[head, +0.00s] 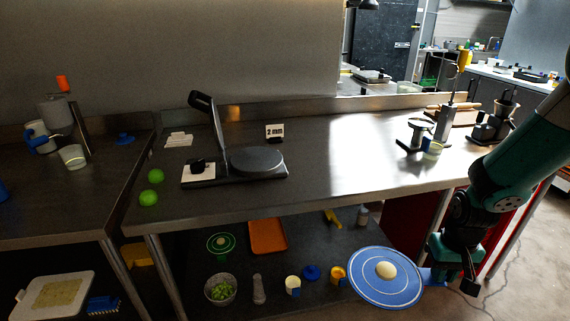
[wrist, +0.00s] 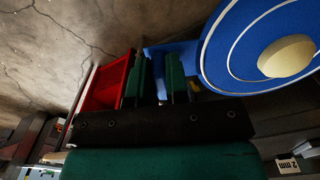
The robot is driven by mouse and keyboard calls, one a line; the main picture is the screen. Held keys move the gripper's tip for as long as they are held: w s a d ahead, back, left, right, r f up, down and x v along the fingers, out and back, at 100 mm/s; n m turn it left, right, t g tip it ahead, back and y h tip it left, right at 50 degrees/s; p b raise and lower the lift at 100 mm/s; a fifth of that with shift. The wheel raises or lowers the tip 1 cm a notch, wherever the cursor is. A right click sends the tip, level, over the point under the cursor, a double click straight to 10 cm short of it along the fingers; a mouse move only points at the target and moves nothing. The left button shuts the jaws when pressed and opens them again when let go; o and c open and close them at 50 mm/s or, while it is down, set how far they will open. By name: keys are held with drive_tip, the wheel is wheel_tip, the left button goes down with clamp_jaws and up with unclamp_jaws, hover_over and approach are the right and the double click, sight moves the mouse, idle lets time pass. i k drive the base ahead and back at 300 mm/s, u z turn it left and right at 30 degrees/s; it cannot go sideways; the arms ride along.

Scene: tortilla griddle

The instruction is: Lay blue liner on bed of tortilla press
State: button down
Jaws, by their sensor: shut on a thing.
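The blue liner (head: 375,294) is a round blue disc with white rings. A pale dough ball (head: 385,270) lies near its middle. My gripper (head: 445,272) is shut on the tab at the liner's right edge, holding it low in front of the table. In the wrist view, the fingers (wrist: 159,75) close on the blue tab and the liner (wrist: 225,60) extends to the right. The tortilla press (head: 240,179) stands on the table, far left of my gripper. Its round dark bed (head: 257,159) is bare, and a dark part with a handle (head: 201,101) stands upright beside it.
A "2 mm" sign (head: 274,131) stands behind the press and two green balls (head: 149,198) lie to its left. Metal devices (head: 445,120) stand at the table's right end. The table's front edge (head: 300,215) lies between liner and press. The middle tabletop is clear.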

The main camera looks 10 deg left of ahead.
sight(258, 162)
drive_tip(key=z, duration=1.45)
drive_tip(key=i, duration=0.85)
drive_tip(key=u, duration=2.7)
